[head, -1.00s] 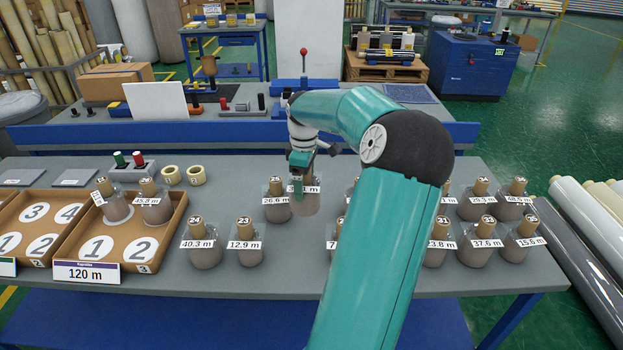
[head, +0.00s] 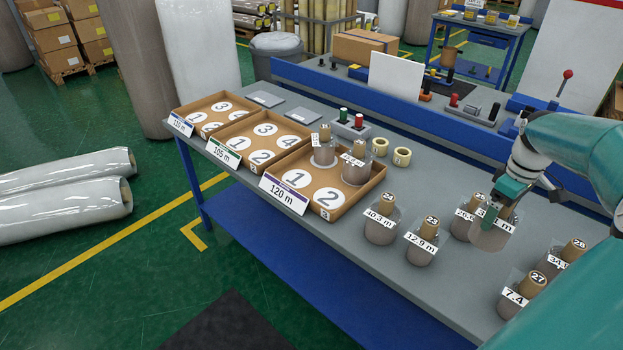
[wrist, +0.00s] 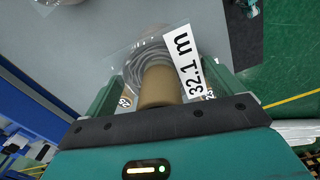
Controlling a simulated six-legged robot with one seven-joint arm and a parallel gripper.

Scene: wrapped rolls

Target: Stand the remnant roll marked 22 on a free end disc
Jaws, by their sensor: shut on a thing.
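My gripper (head: 502,205) is shut on the brown core of a wrapped roll (head: 488,236). In the wrist view the core (wrist: 160,87) sits between my fingers, with a 32.1 m tag beside it. Its small number labels are cut off and hard to read. The nearest tray (head: 345,206), tagged 120 m, has white end discs 1 (head: 296,179) and 2 (head: 327,197) bare. Two wrapped rolls stand at its back, over the other disc places. The middle tray (head: 232,168), tagged 105 m, has bare discs. The far tray (head: 222,97) also shows bare discs.
Rolls marked 24 (head: 381,228) and 23 (head: 422,249) stand between the nearest tray and my gripper. Roll 27 (head: 512,303) stands nearer. Two yellow rings (head: 401,157) lie behind the tray.

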